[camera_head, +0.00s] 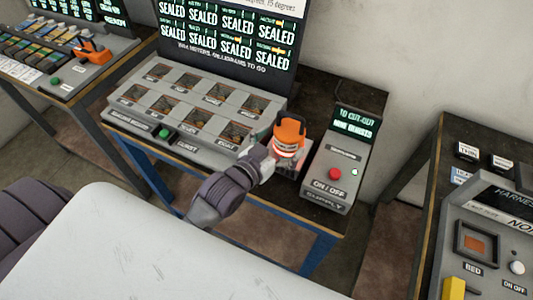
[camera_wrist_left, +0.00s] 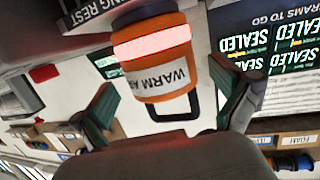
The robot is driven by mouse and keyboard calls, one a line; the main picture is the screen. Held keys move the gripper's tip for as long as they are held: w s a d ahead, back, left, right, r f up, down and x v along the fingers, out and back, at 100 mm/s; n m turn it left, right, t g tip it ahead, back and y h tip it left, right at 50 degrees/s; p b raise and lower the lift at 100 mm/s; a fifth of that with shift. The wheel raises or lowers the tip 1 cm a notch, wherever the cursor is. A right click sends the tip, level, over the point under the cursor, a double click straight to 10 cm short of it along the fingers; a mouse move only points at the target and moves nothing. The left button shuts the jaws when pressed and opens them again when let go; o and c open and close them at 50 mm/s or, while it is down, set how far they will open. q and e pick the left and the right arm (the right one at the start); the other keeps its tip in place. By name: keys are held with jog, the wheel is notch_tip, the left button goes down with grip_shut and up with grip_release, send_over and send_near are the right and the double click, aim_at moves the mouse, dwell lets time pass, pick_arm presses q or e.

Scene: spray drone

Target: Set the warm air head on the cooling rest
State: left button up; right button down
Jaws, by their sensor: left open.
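The warm air head (camera_head: 289,137) is an orange and white tool with a dark loop handle. It stands on the cooling rest (camera_head: 291,170), a small stand at the front right of the middle bench. In the left wrist view the warm air head (camera_wrist_left: 155,60) shows its label and a pinkish glowing band, against the rest's lettered edge (camera_wrist_left: 92,12). My left gripper (camera_head: 268,160) is open beside the head; in the wrist view its two fingers are spread apart, with visible gaps to the head. The arm hides part of the rest. My right gripper is not in view.
A grey supply box (camera_head: 335,173) with a red button stands close right of the rest. A compartment tray (camera_head: 185,108) lies left, below a screen (camera_head: 228,30) reading SEALED. A harness panel (camera_head: 490,235) stands at the right. An orange tool (camera_head: 90,50) lies on the left bench.

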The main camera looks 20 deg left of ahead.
pick_arm(q)
jog(key=b+v, duration=0.1)
jog(key=v, duration=0.7)
jog(key=shift+s, duration=0.3)
jog(key=shift+r, duration=0.1)
jog(key=s+a+f+g+y, duration=0.3)
jog(key=s+f+g, duration=0.9)
jog(key=s, duration=0.1)
notch_tip(320, 180, down, 28)
jog(key=s+g, duration=0.1)
jog(key=s, duration=0.2)
jog(key=s+a+f+g, duration=0.1)
jog(key=s+a+f, duration=0.2)
jog(key=s+f, duration=1.1)
jog(key=shift+s+f+y, duration=0.2)
jog(key=shift+s+y, duration=0.1)
jog(key=shift+s, duration=0.65)
